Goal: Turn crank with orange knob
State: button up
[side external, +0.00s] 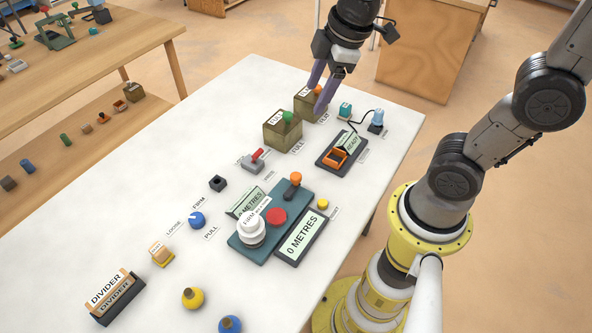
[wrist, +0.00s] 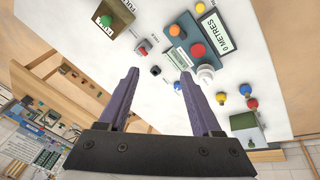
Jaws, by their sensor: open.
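The crank's orange knob (side external: 295,178) stands on a short dark arm at the far end of a teal base (side external: 262,238). A red disc (side external: 276,217) and a white drum (side external: 250,234) are on the same base. My gripper (side external: 317,99) has purple fingers, spread apart and empty. It is above the far end of the table, well away from the crank. In the wrist view, nothing is between the fingertips (wrist: 160,75).
A display reading 0 METRES (side external: 301,238) lies beside the base. A box with a green knob (side external: 283,131) and another with an orange knob (side external: 301,105) stand near my fingers.

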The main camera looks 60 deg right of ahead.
jog(key=w+f+n+g, duration=0.1)
jog(key=w+f+g, duration=0.15)
jog(key=f, duration=0.25)
jog(key=g, duration=0.1)
send_near(296, 175)
jog(key=shift+n, duration=0.4)
notch_tip(296, 175, down, 9)
jog(key=shift+w+r, duration=0.15)
jog(key=shift+r, duration=0.05)
grip_shut()
